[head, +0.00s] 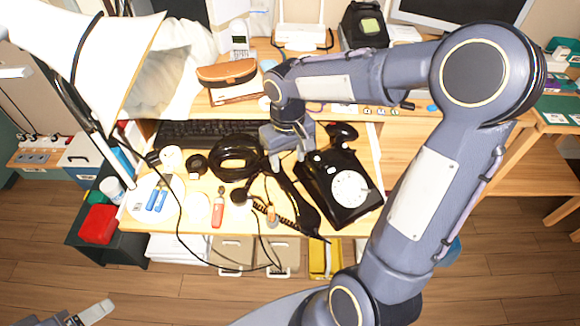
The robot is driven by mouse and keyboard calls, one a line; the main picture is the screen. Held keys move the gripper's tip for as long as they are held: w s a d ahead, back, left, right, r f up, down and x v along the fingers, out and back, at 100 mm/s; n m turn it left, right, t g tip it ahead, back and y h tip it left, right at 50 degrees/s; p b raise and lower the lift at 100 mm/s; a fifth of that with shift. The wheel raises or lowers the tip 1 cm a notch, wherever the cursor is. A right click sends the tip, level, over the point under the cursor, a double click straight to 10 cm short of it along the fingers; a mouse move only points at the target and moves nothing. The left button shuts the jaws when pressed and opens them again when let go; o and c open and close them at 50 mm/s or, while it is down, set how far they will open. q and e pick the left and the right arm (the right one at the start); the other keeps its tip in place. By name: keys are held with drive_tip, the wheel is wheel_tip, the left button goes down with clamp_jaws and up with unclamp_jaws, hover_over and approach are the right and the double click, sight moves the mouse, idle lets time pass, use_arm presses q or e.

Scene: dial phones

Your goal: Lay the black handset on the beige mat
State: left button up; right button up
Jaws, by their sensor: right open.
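A black dial phone (345,184) with a white dial sits at the right of the desk. A long black handset (302,203) appears to lie along its left side, with a coiled cord beside it. My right gripper (288,158) is open, fingers down, over the far end of the handset; contact cannot be told. I cannot surely pick out the beige mat; a pale round piece (197,208) lies at the desk's front left. My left gripper (88,314) is at the bottom left, away from the desk, cut by the frame, its opening unclear.
A black keyboard (205,132) lies behind a black ring-shaped object (237,157). A white lamp (100,50) overhangs the left side. A brown case (227,73) sits on the back shelf.

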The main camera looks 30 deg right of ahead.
drive_tip(key=s+a+r+t+y, duration=0.2)
drive_tip(key=s, duration=0.6)
drive_tip(key=s+a+r+m+t+y, duration=0.1)
drive_tip(key=s+a+r+t, duration=0.1)
drive_tip(key=s, duration=0.7)
drive_tip(key=shift+r+t+y, duration=0.4)
drive_tip(key=shift+r+t, duration=0.4)
drive_tip(key=shift+m, duration=0.3)
